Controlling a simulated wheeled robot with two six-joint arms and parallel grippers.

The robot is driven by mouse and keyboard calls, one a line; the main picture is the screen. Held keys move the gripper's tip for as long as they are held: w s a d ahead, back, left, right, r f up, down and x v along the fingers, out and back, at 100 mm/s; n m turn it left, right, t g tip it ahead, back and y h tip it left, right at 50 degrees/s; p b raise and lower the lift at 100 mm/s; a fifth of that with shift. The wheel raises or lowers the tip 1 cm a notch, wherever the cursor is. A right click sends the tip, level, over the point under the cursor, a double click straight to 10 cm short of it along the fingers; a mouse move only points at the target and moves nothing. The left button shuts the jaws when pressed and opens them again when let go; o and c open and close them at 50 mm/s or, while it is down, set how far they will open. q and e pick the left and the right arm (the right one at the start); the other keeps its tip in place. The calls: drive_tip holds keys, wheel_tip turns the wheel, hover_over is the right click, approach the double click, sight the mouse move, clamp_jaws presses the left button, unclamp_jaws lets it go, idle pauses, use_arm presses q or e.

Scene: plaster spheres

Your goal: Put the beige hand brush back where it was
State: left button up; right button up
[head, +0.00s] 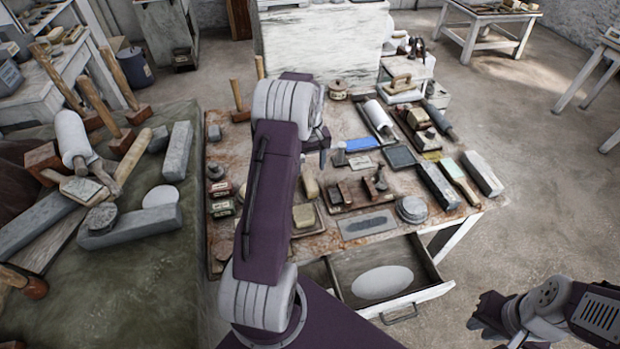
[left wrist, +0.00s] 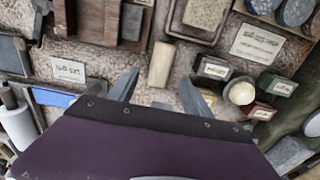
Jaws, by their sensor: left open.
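A beige oblong piece (head: 309,189) that looks like the hand brush lies on the worn tabletop, just right of my left forearm in the head view. It also shows in the left wrist view (left wrist: 161,63). My left gripper (left wrist: 157,84) is open and empty above the table; in the wrist view the piece lies ahead of and between its fingertips, apparently apart from them. In the head view my arm hides most of this gripper (head: 324,152). My right gripper (head: 486,311) is at the lower right, away from the table; its jaw opening is unclear.
The table (head: 332,240) is crowded with trays, blocks, labelled boxes and a blue box (head: 361,144). A drawer (head: 432,272) stands open at the front with a white oval (head: 382,282) in it. A green-covered bench (head: 140,270) with mallets and stones is at left.

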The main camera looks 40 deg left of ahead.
sight(310, 180)
use_arm(q)
drive_tip(key=s+d+r+m, duration=0.2)
drive_tip(key=s+d, duration=0.1)
drive_tip(key=d, duration=0.3)
drive_tip(key=s+d+r+m, duration=0.2)
drive_tip(key=d+r+m, duration=0.1)
drive_tip(key=d, duration=0.3)
drive_tip(key=s+d+f+m+t, duration=0.1)
drive_tip(key=s+d+m, duration=0.4)
drive_tip(key=s+d, duration=0.3)
drive_tip(key=s, duration=0.4)
drive_tip(key=shift+d+f, duration=0.35)
drive_tip(key=shift+d, duration=0.05)
